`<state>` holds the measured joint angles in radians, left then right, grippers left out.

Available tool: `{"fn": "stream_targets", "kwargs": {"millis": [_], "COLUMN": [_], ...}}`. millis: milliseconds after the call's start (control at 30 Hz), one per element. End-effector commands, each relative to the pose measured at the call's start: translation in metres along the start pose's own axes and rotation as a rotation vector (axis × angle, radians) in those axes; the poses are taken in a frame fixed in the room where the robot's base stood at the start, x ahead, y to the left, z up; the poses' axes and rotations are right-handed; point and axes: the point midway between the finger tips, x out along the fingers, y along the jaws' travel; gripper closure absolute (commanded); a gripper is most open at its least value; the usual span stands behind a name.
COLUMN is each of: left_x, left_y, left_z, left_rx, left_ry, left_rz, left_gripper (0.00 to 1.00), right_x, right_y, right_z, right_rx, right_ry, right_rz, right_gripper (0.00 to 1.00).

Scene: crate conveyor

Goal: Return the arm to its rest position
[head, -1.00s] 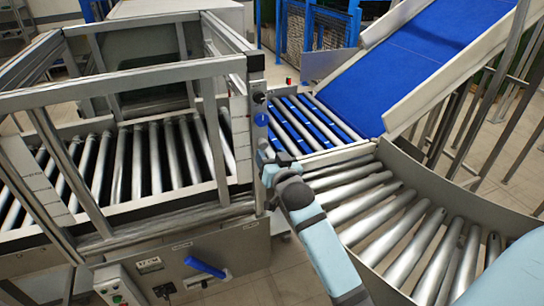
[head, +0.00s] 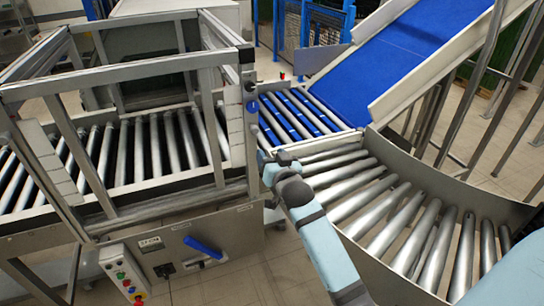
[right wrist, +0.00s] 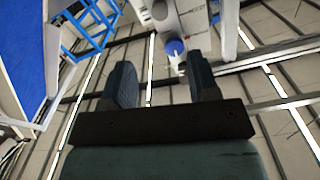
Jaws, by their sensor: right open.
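My right arm (head: 325,245) reaches up from the bottom of the head view, light blue with dark joints. My right gripper (head: 273,162) is at its far end, in front of the post between the framed conveyor and the curved rollers. In the right wrist view my right gripper (right wrist: 164,85) shows two dark fingers spread apart with nothing between them. A blue round knob (right wrist: 175,47) on a pale post lies beyond the fingers. My left gripper is not in view.
A metal-framed roller conveyor (head: 130,205) stands at the left, with a blue handle (head: 203,247) and a button box (head: 124,272). A curved roller conveyor (head: 480,185) lies close to my arm at the right. A blue belt ramp (head: 410,65) rises behind. Floor shows at bottom centre.

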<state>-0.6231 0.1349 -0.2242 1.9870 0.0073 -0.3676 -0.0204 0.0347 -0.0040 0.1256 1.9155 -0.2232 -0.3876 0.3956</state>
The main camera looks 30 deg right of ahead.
Motion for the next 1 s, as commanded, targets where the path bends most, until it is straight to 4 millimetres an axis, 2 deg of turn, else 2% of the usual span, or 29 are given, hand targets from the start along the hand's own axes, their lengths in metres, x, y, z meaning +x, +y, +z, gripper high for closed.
{"fn": "stream_targets", "kwargs": {"millis": [367, 467, 533, 667, 700, 767, 800, 900, 1000], "left_x": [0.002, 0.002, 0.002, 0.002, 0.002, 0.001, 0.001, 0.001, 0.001], "left_y": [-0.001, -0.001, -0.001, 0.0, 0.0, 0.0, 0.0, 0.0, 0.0], "left_z": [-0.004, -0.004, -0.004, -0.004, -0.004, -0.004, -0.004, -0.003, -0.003], "left_rx": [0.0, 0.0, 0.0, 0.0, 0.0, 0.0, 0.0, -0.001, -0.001], "left_ry": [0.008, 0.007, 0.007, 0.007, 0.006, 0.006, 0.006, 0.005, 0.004], "left_rz": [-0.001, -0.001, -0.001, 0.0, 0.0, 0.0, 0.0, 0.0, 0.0], "left_gripper": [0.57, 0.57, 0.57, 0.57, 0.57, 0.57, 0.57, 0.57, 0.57], "right_x": [-0.001, -0.01, -0.026, -0.08, -0.102, -0.136, -0.159, -0.216, -0.265], "right_y": [0.0, -0.002, -0.006, -0.018, -0.022, -0.027, -0.031, -0.04, -0.046], "right_z": [0.001, 0.017, 0.041, 0.108, 0.131, 0.162, 0.181, 0.22, 0.246], "right_rx": [-0.001, -0.02, -0.051, -0.137, -0.163, -0.201, -0.223, -0.265, -0.292], "right_ry": [-0.002, -0.03, -0.075, -0.205, -0.251, -0.319, -0.362, -0.46, -0.536], "right_rz": [-0.001, -0.013, -0.037, -0.111, -0.141, -0.185, -0.216, -0.287, -0.345], "right_gripper": [0.45, 0.45, 0.45, 0.45, 0.45, 0.45, 0.45, 0.45, 0.45]}}
